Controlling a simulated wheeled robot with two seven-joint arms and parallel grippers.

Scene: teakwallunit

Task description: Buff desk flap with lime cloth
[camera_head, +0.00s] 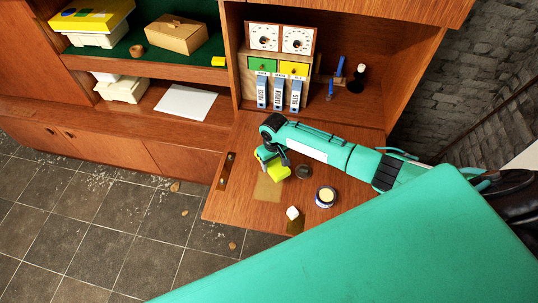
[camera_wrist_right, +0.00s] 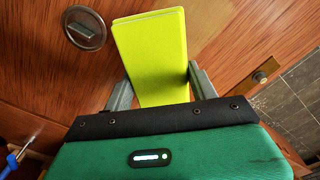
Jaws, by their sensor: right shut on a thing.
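The lime cloth (camera_head: 279,174) is a folded, bright yellow-green pad. My right gripper (camera_head: 271,158) is shut on it over the lowered desk flap (camera_head: 345,173). In the right wrist view the cloth (camera_wrist_right: 150,50) sticks out between the two grey fingers of the gripper (camera_wrist_right: 160,88). The flap is reddish-brown wood, with a paler patch (camera_head: 267,193) just in front of the cloth. I cannot tell whether the cloth touches the flap. My left gripper is not in view.
Labelled binders (camera_head: 279,93) and small drawers (camera_head: 262,76) stand in the compartment behind. Tiled floor (camera_head: 80,215) lies left of the flap.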

